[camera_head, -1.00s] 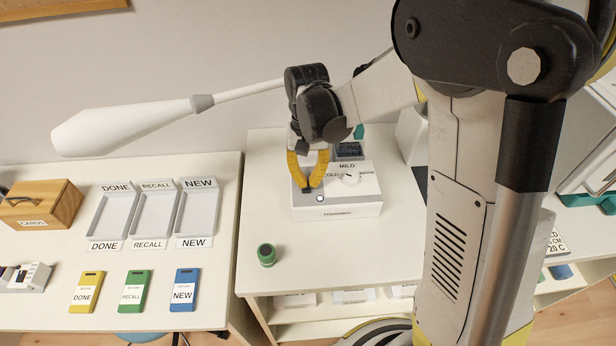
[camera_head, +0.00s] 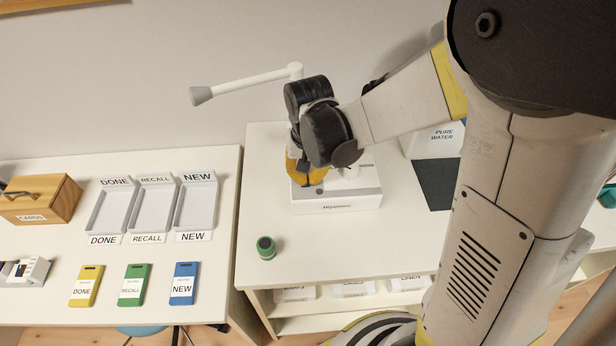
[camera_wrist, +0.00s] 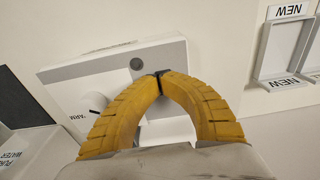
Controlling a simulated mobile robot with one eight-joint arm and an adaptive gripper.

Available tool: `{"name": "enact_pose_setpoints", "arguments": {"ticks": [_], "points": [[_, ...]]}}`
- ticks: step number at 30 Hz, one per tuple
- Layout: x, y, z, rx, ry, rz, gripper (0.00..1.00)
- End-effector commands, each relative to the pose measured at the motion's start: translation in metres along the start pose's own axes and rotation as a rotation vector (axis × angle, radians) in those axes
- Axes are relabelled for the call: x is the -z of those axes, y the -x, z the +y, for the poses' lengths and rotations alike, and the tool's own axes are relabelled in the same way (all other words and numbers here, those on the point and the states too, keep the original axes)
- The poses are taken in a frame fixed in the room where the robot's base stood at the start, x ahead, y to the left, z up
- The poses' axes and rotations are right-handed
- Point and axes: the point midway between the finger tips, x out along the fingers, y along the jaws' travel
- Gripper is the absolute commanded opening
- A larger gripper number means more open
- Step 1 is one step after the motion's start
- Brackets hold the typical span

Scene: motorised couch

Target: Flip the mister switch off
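The mister unit (camera_head: 337,203) is a white box on the white cabinet; its lower front lettering is too small to read. It also shows in the wrist view (camera_wrist: 85,68), with a dark knob pointer and a round dark grey lamp or button (camera_wrist: 137,64). My gripper (camera_head: 308,182) is low over the left part of the box. In the wrist view its yellow fingers (camera_wrist: 160,82) curve together and their dark tips meet at the box. The switch is hidden by the fingertips. The white nozzle tube (camera_head: 245,83) with grey end shows no white plume.
A green-topped cylinder (camera_head: 266,247) stands in front of the box. Left, a table holds three labelled trays (camera_head: 151,210), coloured cards (camera_head: 134,285) and a wooden card box (camera_head: 40,200). A pure water container (camera_head: 433,140) stands behind right.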

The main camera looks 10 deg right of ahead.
Motion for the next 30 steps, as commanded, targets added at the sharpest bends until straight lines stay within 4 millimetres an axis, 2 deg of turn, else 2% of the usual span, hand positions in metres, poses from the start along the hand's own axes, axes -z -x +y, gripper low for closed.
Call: {"name": "enact_pose_setpoints", "arguments": {"ticks": [10, 20, 25, 30], "points": [[0.015, -0.004, 0.000, 0.001, -0.001, 0.004, 0.00], [0.017, -0.003, -0.001, 0.001, 0.000, 0.005, 0.00], [0.021, 0.015, 0.001, 0.001, 0.000, 0.005, 0.00], [0.032, 0.052, 0.004, 0.001, 0.000, 0.005, 0.00]]}}
